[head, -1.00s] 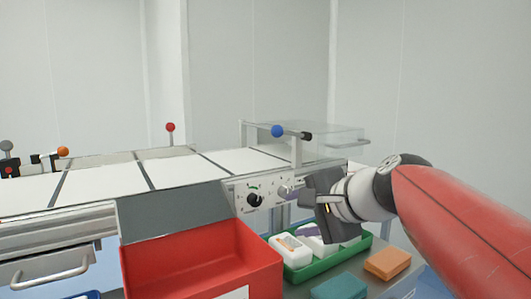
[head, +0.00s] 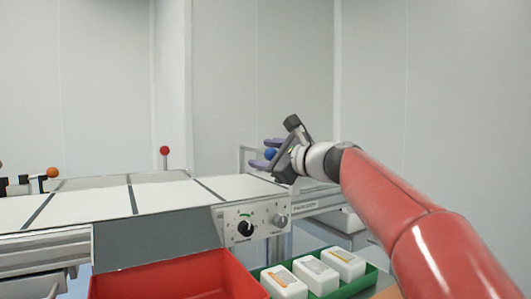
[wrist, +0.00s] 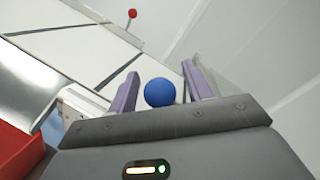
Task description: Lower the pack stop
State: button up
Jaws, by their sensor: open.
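The blue ball knob (head: 270,154) stands at the right end of the conveyor, and in the head view it shows between the fingers of my gripper (head: 268,155). In the wrist view the blue knob (wrist: 160,92) lies between the two purple fingers of my gripper (wrist: 158,88), with a gap to the right finger and a smaller one to the left. My gripper is open. The knob's lever and the stop it moves are mostly hidden behind my gripper.
A control panel with a black dial (head: 246,228) is on the conveyor's front. A red bin (head: 180,280) and a green tray (head: 372,279) with white packs stand below. A red knob (head: 164,150) and an orange knob (head: 53,172) rise farther left. The white belt (head: 160,196) is clear.

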jog(key=shift+w+a, duration=0.1)
grip_shut()
dwell(0.3)
jog(key=shift+r, duration=0.15)
